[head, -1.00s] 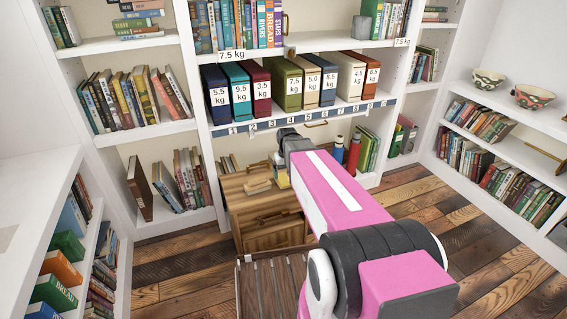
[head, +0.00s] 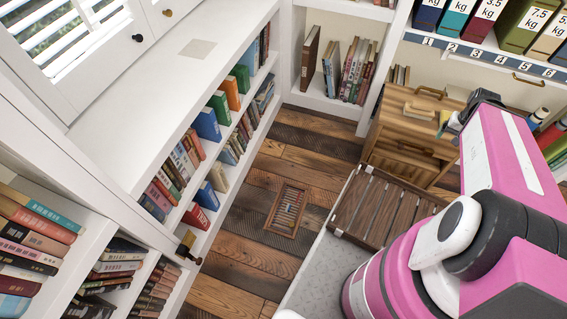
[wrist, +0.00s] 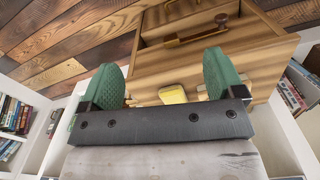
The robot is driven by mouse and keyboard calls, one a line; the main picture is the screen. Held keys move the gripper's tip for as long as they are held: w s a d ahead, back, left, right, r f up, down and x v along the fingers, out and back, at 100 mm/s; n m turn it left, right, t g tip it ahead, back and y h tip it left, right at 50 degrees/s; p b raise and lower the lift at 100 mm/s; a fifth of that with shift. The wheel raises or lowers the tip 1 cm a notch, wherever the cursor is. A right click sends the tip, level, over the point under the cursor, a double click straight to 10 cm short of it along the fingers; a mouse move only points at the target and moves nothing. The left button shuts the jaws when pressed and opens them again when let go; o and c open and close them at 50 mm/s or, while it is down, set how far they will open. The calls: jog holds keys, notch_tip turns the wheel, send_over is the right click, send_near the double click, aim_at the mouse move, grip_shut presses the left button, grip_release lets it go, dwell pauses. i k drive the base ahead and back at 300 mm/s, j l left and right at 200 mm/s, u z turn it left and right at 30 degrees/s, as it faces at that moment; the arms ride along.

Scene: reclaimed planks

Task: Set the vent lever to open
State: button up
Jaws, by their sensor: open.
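A floor vent (head: 287,210) with a brown frame and slatted grille lies in the plank floor, left of the wooden cabinet, in the head view. Its lever is too small to make out, so I cannot tell its setting. My gripper shows in the wrist view (wrist: 162,80) with its two green fingers wide apart and nothing held between them. Beyond the fingers are a wooden cabinet front and a small yellow item (wrist: 172,94). In the head view my pink arm reaches toward the cabinet, well right of the vent, and the gripper's fingers are mostly hidden.
The wooden cabinet (head: 405,135) stands right of the vent, with a slatted wooden tray (head: 385,208) in front. A white bookshelf (head: 215,85) runs along the left, with a brass-and-dark piece (head: 187,245) at its near corner. The floor around the vent is clear.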

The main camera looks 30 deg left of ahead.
aim_at(183, 250)
jog(key=k+l+u, duration=0.1)
jog(key=l, duration=0.3)
jog(key=k+l+u, duration=0.1)
jog(key=k+l, duration=0.2)
jog(key=u, duration=3.2)
jog(key=i, duration=0.55)
jog(key=k+j, duration=0.15)
jog(key=k, duration=0.15)
